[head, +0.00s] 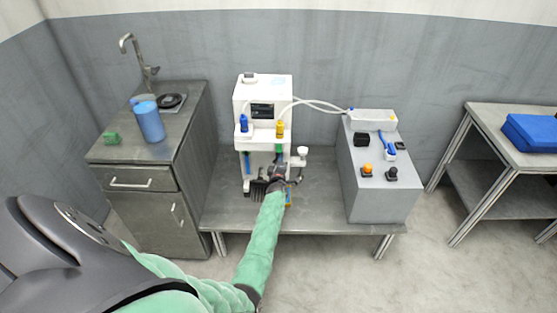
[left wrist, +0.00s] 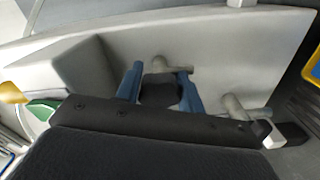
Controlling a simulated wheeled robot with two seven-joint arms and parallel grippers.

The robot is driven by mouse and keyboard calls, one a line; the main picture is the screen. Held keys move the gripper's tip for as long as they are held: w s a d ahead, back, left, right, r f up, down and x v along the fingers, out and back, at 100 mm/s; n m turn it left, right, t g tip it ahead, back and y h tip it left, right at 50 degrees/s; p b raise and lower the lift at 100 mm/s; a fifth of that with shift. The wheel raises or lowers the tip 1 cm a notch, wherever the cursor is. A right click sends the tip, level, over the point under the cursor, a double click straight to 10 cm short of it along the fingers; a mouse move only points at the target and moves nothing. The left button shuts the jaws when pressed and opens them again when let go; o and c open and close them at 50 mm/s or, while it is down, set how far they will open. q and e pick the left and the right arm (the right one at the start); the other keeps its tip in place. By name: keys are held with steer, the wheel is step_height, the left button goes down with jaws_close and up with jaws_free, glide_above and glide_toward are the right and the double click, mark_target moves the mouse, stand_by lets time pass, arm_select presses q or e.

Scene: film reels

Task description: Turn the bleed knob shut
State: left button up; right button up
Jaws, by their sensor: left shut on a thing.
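The white machine (head: 263,95) stands on a low metal table, with a blue-capped part and a yellow-capped part on its front. My left gripper (head: 277,180) reaches its lower front, and my arm hides part of that area in the head view. In the left wrist view, the two blue fingers of the left gripper (left wrist: 160,72) stand on either side of a small dark knob (left wrist: 160,92) and are closed on it. A grey metal stem (left wrist: 172,67) shows beside the knob. The knob's turn angle cannot be told. My right gripper is not in view.
A grey box (head: 375,180) with an orange button and a black knob stands right of the machine, joined to it by white tubes. A sink cabinet (head: 150,180) with a blue cup (head: 149,122) is at left. A blue case (head: 532,132) lies on the right-hand table.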

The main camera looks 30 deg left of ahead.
arm_select(q)
steer(key=shift+f+m, duration=0.1)
steer(key=shift+m, duration=1.2)
steer(key=shift+p, duration=0.3)
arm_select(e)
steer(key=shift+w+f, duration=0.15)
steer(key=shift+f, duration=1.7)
arm_select(q)
steer(key=o, duration=1)
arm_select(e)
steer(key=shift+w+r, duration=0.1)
arm_select(q)
steer(key=shift+s+d+f, duration=0.1)
steer(key=shift+s+d, duration=0.25)
steer(key=shift+s, duration=0.15)
steer(key=b+v, duration=0.1)
steer(key=v, duration=0.5)
steer(key=shift+s+d, duration=0.2)
steer(key=shift+s, duration=0.05)
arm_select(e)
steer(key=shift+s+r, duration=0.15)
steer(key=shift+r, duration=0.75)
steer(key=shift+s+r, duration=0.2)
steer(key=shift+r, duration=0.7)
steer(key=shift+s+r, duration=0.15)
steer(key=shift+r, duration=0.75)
